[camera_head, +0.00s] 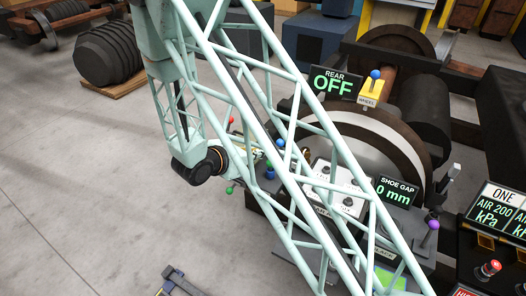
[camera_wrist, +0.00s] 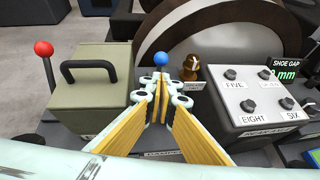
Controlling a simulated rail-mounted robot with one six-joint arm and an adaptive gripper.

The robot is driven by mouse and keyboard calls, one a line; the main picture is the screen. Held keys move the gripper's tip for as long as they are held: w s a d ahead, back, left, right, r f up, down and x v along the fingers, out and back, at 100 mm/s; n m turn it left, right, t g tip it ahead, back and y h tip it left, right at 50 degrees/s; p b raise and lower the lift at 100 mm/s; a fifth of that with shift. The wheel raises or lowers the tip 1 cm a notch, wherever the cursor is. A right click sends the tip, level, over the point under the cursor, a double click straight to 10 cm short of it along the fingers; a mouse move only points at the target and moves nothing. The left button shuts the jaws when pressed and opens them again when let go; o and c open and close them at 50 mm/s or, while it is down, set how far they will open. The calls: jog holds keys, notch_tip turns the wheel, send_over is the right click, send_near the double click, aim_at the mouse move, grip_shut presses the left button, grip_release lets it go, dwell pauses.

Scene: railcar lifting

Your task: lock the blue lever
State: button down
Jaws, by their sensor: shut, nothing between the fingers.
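A blue ball-topped lever (camera_wrist: 161,59) stands just beyond my fingertips in the wrist view. Its lower part is hidden behind the fingers. My gripper (camera_wrist: 163,84) is shut and empty, its yellow-padded fingers pointing at the lever. I cannot tell whether the tips touch it. In the head view my gripper (camera_head: 258,154) is partly hidden by my arm, close to a blue knob (camera_head: 280,143).
In the wrist view, a grey-green box (camera_wrist: 92,85) with a black handle and a red-knobbed lever (camera_wrist: 43,48) stand left. A small brown figure (camera_wrist: 191,68) stands right of the blue knob. A button box (camera_wrist: 255,102) lies farther right. Open floor (camera_head: 90,190) lies left.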

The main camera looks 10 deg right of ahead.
jog(key=b+x, duration=0.2)
jog(key=x, duration=0.7)
jog(key=shift+w+d+r+p, duration=0.1)
jog(key=shift+w+p, duration=0.05)
jog(key=shift+p, duration=0.2)
dwell(0.6)
jog(key=shift+d, duration=0.15)
